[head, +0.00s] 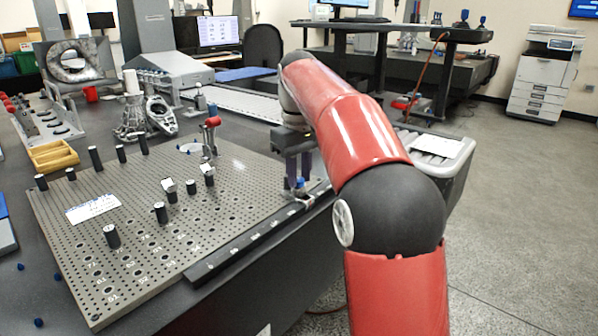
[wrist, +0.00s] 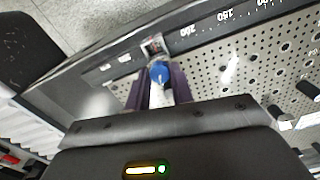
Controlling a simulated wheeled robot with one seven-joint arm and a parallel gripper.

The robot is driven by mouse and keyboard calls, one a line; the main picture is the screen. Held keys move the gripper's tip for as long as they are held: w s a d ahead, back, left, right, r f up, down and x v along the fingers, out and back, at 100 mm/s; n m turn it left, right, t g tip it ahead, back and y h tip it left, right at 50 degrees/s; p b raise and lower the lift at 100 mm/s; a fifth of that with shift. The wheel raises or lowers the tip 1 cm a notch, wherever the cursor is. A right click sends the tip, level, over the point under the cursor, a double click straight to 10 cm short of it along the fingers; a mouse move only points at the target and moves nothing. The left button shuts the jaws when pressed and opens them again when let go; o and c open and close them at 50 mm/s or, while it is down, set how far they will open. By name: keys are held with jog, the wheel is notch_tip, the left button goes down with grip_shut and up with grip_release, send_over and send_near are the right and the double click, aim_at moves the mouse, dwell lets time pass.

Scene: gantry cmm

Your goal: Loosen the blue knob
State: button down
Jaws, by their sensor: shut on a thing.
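The blue knob (wrist: 159,72) shows in the wrist view between the tips of the two purple fingers of my gripper (wrist: 158,84). The fingers are closed on it. A small metal block (wrist: 153,47) sits just beyond the knob, by the dark ruler rail. In the head view my gripper (head: 295,187) points down at the right end of the perforated fixture plate (head: 130,262). The knob is mostly hidden by the fingers there.
Several black cylinders (head: 112,236) stand on the plate, with a white label (head: 93,207) at its left. A black ruler rail (head: 250,240) runs along the front edge. A red-topped post (head: 213,122) stands behind my gripper. A grey cart (head: 440,150) stands to the right.

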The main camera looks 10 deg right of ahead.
aim_at(299, 179)
jog(key=shift+r+n+p, duration=0.2)
jog(key=shift+n+p, duration=0.3)
jog(key=shift+p, duration=0.15)
jog(key=shift+f, duration=0.2)
jog(key=c, duration=1.2)
grip_release()
notch_tip(299, 179, up, 7)
jog(key=shift+f+p, duration=0.1)
jog(key=shift+p, duration=1.05)
jog(key=shift+r, duration=0.55)
jog(key=shift+s, duration=0.1)
